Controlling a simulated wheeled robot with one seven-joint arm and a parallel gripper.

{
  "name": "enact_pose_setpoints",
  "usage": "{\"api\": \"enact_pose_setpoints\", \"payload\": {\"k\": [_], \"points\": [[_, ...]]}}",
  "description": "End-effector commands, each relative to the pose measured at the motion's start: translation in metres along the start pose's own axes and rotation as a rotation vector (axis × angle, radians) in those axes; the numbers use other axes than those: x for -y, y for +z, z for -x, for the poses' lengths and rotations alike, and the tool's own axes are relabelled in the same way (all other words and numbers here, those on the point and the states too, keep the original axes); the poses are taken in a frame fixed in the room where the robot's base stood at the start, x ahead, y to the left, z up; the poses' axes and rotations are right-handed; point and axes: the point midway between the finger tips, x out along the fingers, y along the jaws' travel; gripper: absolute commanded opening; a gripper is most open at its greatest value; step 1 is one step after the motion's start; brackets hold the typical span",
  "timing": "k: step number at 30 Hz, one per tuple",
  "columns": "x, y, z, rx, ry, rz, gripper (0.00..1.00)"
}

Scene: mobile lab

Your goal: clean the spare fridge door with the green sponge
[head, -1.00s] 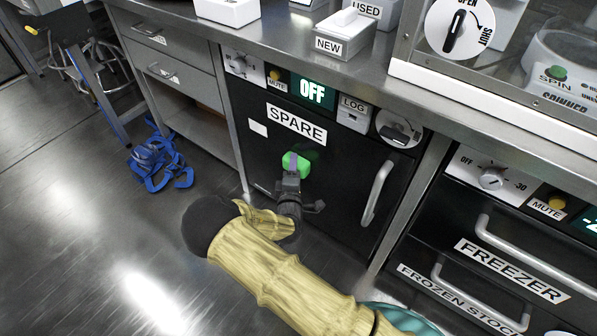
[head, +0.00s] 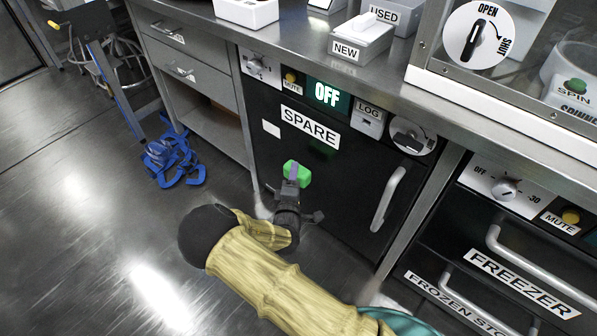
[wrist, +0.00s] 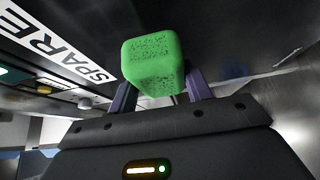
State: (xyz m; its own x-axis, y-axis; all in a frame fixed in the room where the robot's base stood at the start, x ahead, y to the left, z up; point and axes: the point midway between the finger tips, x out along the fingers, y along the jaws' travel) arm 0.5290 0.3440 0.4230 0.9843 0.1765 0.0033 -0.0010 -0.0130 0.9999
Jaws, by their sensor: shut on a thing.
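The green sponge (head: 297,173) is held between the fingers of my gripper (head: 293,180), in front of the black spare fridge door (head: 345,185). In the wrist view the sponge (wrist: 152,62) sits between the two purple fingers of my gripper (wrist: 160,95), and its visible face has dark specks. The door (wrist: 235,35) is behind it. The sponge is below the SPARE label and left of the door's grey handle (head: 388,199). I cannot tell whether the sponge touches the door. The door looks shut.
A freezer (head: 500,260) with drawers stands to the right. A grey drawer cabinet (head: 195,80) is at the left. The steel counter (head: 300,45) overhangs the fridge. Open floor (head: 90,230) is at the left.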

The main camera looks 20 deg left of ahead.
Motion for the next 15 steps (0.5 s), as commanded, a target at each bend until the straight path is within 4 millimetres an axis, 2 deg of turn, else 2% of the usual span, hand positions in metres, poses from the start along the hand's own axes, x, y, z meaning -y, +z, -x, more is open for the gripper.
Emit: {"api": "enact_pose_setpoints", "payload": {"k": [7, 15], "points": [[0.000, -0.011, 0.016, -0.001, -0.001, -0.002, 0.31], [0.000, -0.012, 0.018, -0.001, 0.000, -0.001, 0.31]]}}
